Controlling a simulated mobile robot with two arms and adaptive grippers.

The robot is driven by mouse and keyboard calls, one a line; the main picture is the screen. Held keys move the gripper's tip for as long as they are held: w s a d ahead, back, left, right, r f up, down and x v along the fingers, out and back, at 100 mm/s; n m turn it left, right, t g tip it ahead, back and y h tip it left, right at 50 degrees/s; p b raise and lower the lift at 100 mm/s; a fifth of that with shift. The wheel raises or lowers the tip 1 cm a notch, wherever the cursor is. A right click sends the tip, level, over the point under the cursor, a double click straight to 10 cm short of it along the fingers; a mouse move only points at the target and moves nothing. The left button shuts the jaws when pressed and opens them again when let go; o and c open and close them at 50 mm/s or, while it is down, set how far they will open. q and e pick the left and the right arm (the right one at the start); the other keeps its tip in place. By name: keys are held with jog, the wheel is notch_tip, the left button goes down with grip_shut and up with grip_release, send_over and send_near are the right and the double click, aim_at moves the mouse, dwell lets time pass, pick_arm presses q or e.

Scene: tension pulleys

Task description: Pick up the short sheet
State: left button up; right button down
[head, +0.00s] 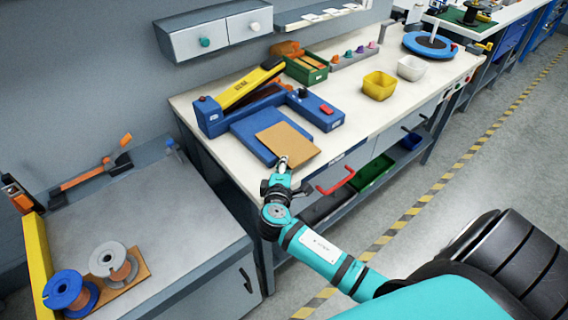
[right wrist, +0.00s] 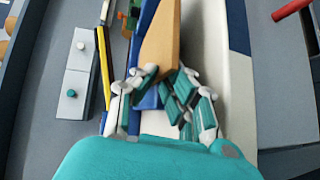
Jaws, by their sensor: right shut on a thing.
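A short tan sheet (head: 288,142) is above the blue plate of the blue machine on the workbench, at the middle of the head view. My right gripper (head: 281,166) is shut on the sheet's near edge. In the right wrist view the sheet (right wrist: 161,55) rises between the fingers of my right gripper (right wrist: 160,85). I cannot tell whether the sheet still touches the blue plate (head: 246,130). My left gripper is not in view.
The blue machine with a yellow arm (head: 250,85) stands just behind. A yellow bin (head: 379,85) and a white bin (head: 411,68) stand to the right. A red handle (head: 335,182) juts from the bench front. Wire spools (head: 113,262) stand on the grey cabinet at left.

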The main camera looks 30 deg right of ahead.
jog(key=shift+r+p, duration=1.3)
jog(key=shift+r, duration=0.1)
jog(key=shift+f, duration=0.15)
jog(key=shift+s+a+r, duration=0.2)
jog(key=shift+s+a, duration=0.1)
jog(key=r+p+v, duration=0.2)
jog(key=p+v, duration=0.3)
jog(key=v, duration=0.8)
jog(key=shift+s, duration=0.2)
jog(key=shift+r, duration=0.1)
